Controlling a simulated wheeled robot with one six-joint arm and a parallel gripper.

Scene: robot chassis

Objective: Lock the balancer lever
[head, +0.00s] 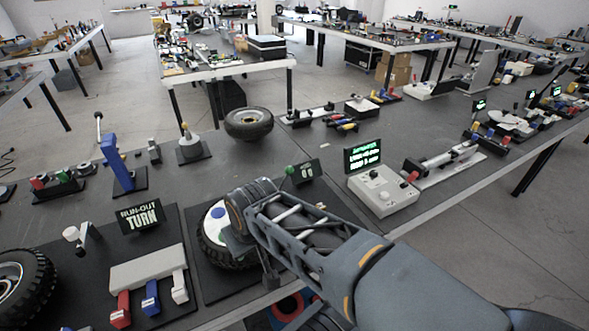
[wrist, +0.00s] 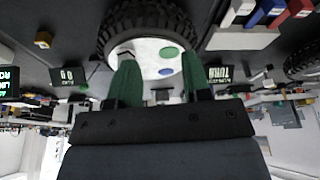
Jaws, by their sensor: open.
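A wheel with a black tyre and white disc (head: 213,222) sits on a dark plate, partly hidden by my arm. In the wrist view its disc (wrist: 152,58) carries one green and one blue spot. My gripper (wrist: 160,72) is open and empty, its two green fingers apart in front of the disc. In the head view my gripper (head: 236,240) is over the wheel, its fingers hidden. A small display (head: 307,172) stands behind the wheel, beside a green knob (head: 290,170). I cannot tell whether this knob belongs to the balancer lever. A small brown block (wrist: 43,39) lies left of the tyre.
The "RUN-OUT TURN" sign (head: 139,216) and a block with red, blue and white levers (head: 148,275) stand left of the wheel. A grey control box (head: 382,191) is on the right. A loose tyre (head: 248,123) lies behind. Bare table shows between these things.

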